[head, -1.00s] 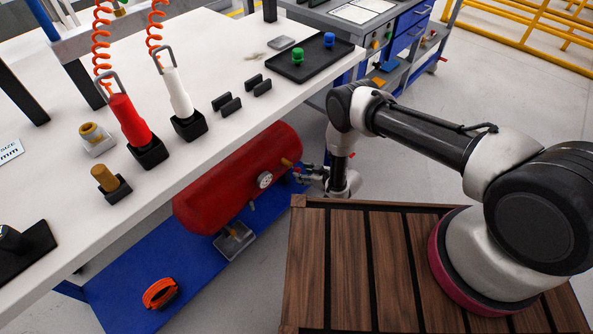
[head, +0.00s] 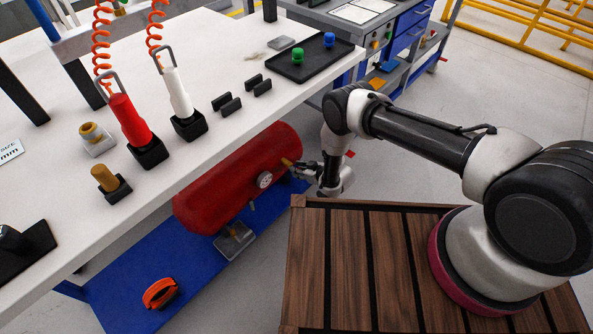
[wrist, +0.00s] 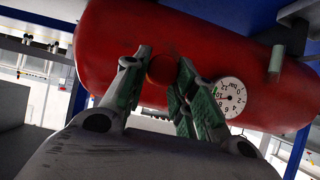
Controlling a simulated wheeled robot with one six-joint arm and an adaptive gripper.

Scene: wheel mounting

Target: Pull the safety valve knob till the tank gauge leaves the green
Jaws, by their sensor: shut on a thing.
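The red tank (head: 225,188) lies on its side under the workbench. Its white round gauge (head: 264,180) faces outward; it also shows upside down in the wrist view (wrist: 229,97), where I cannot read the needle against the coloured band. The safety valve knob shows as a brass-coloured piece (head: 287,162) at the tank's right part in the head view. In the wrist view, a round dark red end (wrist: 163,70) shows between my fingertips. My gripper (head: 297,167) is shut on the knob, its green-padded fingers either side of it (wrist: 162,78).
The white workbench (head: 215,125) overhangs the tank. A blue shelf (head: 120,295) lies below, with an orange strap (head: 160,293). A slatted wooden top (head: 345,265) lies in front of the tank. Bare floor (head: 420,165) is free to the right.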

